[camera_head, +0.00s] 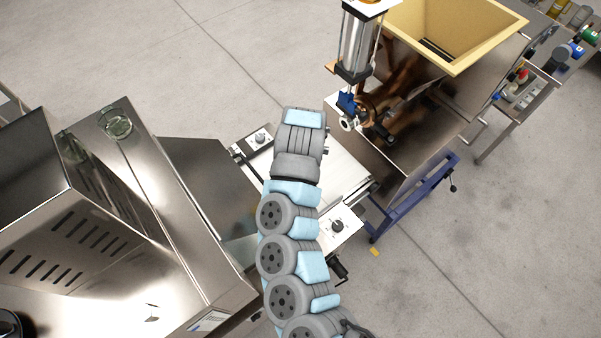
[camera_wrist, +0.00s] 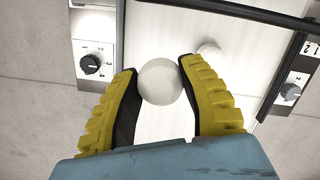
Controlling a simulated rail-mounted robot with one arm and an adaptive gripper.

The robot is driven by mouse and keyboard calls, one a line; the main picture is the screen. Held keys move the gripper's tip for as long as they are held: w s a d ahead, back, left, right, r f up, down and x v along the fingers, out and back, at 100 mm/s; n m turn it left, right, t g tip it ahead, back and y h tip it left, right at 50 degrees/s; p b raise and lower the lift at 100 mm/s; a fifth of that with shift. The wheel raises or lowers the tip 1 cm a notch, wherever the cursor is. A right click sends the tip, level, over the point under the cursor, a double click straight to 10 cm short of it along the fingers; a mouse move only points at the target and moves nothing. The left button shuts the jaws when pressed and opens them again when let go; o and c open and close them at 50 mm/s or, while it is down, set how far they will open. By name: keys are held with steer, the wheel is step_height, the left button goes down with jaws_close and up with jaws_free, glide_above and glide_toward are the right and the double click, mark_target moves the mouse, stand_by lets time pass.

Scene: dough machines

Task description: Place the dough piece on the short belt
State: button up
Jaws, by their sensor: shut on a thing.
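The dough piece (camera_wrist: 160,82) is a pale round ball in the wrist view. My gripper (camera_wrist: 158,70), with yellow-backed black fingers, is shut on it, one finger on each side. The white short belt (camera_wrist: 160,35) lies below it; I cannot tell whether the ball touches the belt. In the head view the short belt (camera_head: 343,177) is partly covered by my arm, which hides the fingers and the held dough.
Control panels with black knobs flank the belt, one on the left (camera_wrist: 91,62) and one on the right (camera_wrist: 290,90). A dark bar crosses the belt's far side. A steel machine (camera_head: 120,210) stands left, a hopper machine (camera_head: 450,30) upper right.

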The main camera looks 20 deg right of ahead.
steer(key=shift+w+d+f+b, duration=0.2)
steer(key=shift+w+d+f, duration=0.1)
steer(key=shift+w, duration=0.15)
steer(key=shift+w+d+f+b, duration=0.2)
steer(key=shift+w+f, duration=0.1)
steer(key=shift+w, duration=0.1)
steer(key=w+d+f+b, duration=0.2)
steer(key=w+b, duration=0.1)
steer(key=w+d+f+b, duration=0.1)
steer(key=w+f+b, duration=0.1)
steer(key=shift+w+d, duration=0.1)
steer(key=shift+w, duration=0.05)
steer(key=shift+w+d+f+b, duration=0.3)
steer(key=shift+w+b, duration=0.1)
steer(key=shift+b, duration=0.25)
steer(key=shift+w+d+f+b, duration=0.25)
steer(key=shift+w+f, duration=0.1)
steer(key=shift+f, duration=0.15)
steer(key=shift+w+d+f+b, duration=0.1)
steer(key=shift+w+f+b, duration=0.1)
steer(key=shift+w+f, duration=0.25)
steer(key=shift+w+d+f+b, duration=0.2)
steer(key=shift+w+f+b, duration=0.05)
steer(key=shift+f, duration=0.35)
steer(key=shift+w+d+f, duration=0.15)
steer(key=shift+w+f, duration=0.05)
steer(key=shift+w, duration=0.05)
steer(key=shift+f+b, duration=0.75)
steer(key=shift+f, duration=0.8)
